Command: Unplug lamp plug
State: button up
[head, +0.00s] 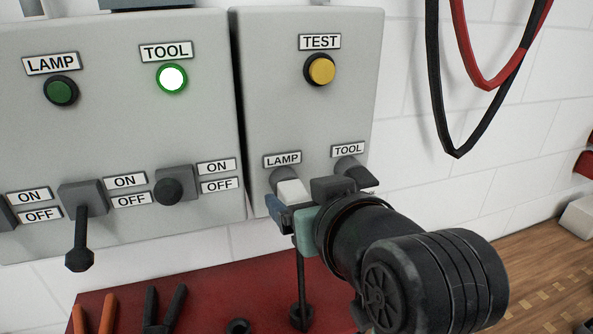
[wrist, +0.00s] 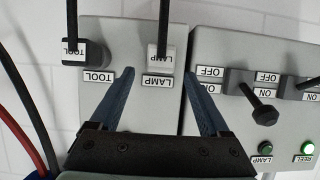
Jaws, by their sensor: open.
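The lamp plug (head: 292,192) is white and sits in the socket labelled LAMP on the right grey box (head: 345,120). In the wrist view, the lamp plug (wrist: 161,54) has a black cable running up the picture, above its upside-down LAMP label. My gripper (wrist: 158,72) is open, with one blue finger on each side of the plug's line and a visible gap on both sides. In the head view my gripper (head: 284,208) is close to the plug and partly covers it; I cannot tell its distance. The tool plug (wrist: 74,52) sits in the neighbouring TOOL socket.
The left grey box (head: 120,130) has a dark LAMP light (head: 61,91), a lit TOOL light (head: 172,78) and lever switches (head: 80,225). A yellow TEST button (head: 320,69) is above the sockets. Red and black cables (head: 437,90) hang at right. Tools lie on a red surface (head: 225,290) below.

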jog(key=shift+x, duration=1.45)
grip_shut()
jog(key=c, duration=0.7)
grip_release()
jog(key=shift+c, duration=0.2)
grip_shut()
jog(key=shift+s+d+p, duration=0.1)
jog(key=shift+s+p, duration=0.05)
jog(key=shift+p, duration=0.15)
jog(key=shift+s+d, duration=0.1)
jog(key=shift+s, duration=0.35)
